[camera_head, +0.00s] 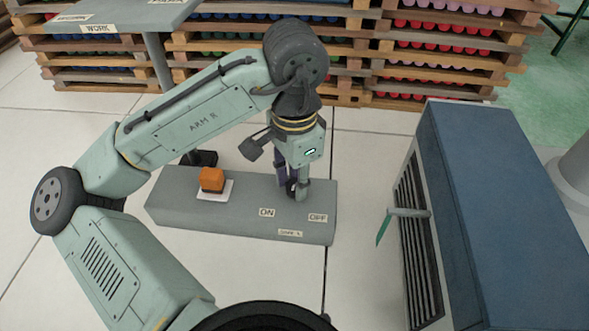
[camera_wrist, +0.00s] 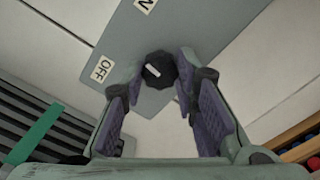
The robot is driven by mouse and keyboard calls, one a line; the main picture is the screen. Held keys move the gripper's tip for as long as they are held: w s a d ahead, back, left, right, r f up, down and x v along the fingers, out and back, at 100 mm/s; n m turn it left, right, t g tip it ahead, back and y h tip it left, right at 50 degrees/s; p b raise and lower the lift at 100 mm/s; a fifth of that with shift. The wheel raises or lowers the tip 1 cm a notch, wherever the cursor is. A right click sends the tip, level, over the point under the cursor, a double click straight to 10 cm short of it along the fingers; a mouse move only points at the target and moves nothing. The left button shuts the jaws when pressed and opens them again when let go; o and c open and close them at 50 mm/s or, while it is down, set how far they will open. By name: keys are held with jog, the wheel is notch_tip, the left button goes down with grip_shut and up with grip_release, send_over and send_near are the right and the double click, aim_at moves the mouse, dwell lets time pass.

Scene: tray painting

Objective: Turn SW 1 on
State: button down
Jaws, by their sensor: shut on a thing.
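In the wrist view, the dark round knob (camera_wrist: 158,70) has a white mark that points roughly toward the OFF label (camera_wrist: 103,68). My gripper (camera_head: 297,190) points down at the right part of the box. Its fingers are shut on the knob, one on each side. The knob is mostly hidden in the head view.
An orange block-shaped piece (camera_head: 212,180) on a white plate sits on the box's left part. Wooden racks (camera_head: 400,60) line the back. Floor is clear in front.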

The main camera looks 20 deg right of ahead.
jog(key=m+p, duration=0.1)
jog(key=m, duration=0.2)
jog(key=shift+r+m+p, duration=0.15)
jog(key=shift+m+p, duration=0.15)
jog(key=shift+p, duration=0.05)
jog(key=shift+m+p, duration=0.6)
jog(key=shift+m, duration=1.3)
jog(key=c, duration=1.3)
grip_release()
notch_tip(320, 180, up, 12)
jog(key=shift+f, duration=0.1)
